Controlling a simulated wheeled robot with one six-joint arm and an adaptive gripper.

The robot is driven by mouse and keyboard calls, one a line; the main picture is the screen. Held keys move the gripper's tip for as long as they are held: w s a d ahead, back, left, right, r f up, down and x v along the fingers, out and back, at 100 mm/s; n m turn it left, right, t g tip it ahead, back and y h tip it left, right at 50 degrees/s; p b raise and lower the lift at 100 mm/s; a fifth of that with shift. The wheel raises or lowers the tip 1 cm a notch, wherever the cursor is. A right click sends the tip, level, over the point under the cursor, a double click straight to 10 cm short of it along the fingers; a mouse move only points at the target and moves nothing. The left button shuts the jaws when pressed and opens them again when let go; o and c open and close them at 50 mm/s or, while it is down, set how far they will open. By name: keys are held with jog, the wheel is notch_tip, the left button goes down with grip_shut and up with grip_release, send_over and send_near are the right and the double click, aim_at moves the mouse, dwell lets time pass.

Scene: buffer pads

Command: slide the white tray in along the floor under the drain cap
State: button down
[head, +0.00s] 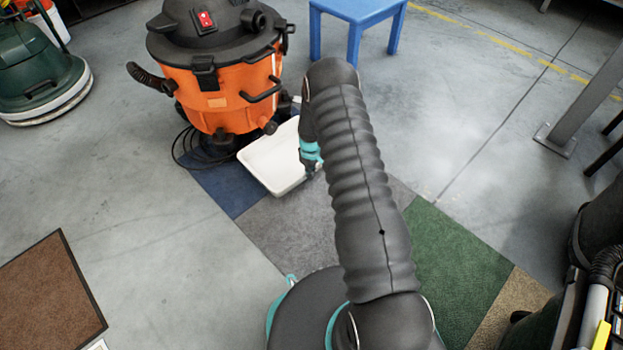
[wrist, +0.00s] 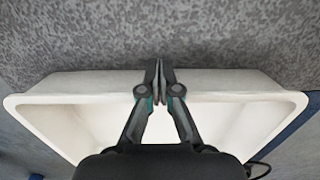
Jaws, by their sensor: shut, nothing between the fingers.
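The white tray (head: 262,164) lies on the floor mats at the front right of the orange wet vacuum (head: 190,97). Its far edge is close to the vacuum's base. A small knob low on the vacuum (head: 270,127), perhaps the drain cap, is just above the tray's far left edge; I cannot tell whether the tray is under it. My gripper (head: 311,174) points down at the tray's near right side, partly hidden by my arm. In the wrist view my gripper (wrist: 153,77) is shut and empty, with its fingertips at the tray's wall (wrist: 220,82); contact is unclear.
A black cord (head: 180,150) lies by the vacuum's base. Grey (head: 290,235), blue and green (head: 450,265) mats cover the floor here. A green floor machine (head: 40,75) stands far left. Open concrete lies left.

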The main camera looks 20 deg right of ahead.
jog(key=shift+w+a, duration=0.2)
jog(key=shift+a, duration=0.25)
jog(key=shift+d, duration=0.25)
jog(key=shift+s+d, duration=0.2)
jog(key=shift+s, duration=0.3)
jog(key=s, duration=0.1)
jog(key=s+d, duration=0.1)
jog(key=shift+s+d+r, duration=0.1)
jog(key=shift+s+d, duration=0.05)
jog(key=shift+s, duration=0.15)
notch_tip(320, 180, up, 10)
jog(key=p, duration=0.1)
jog(key=shift+p, duration=0.35)
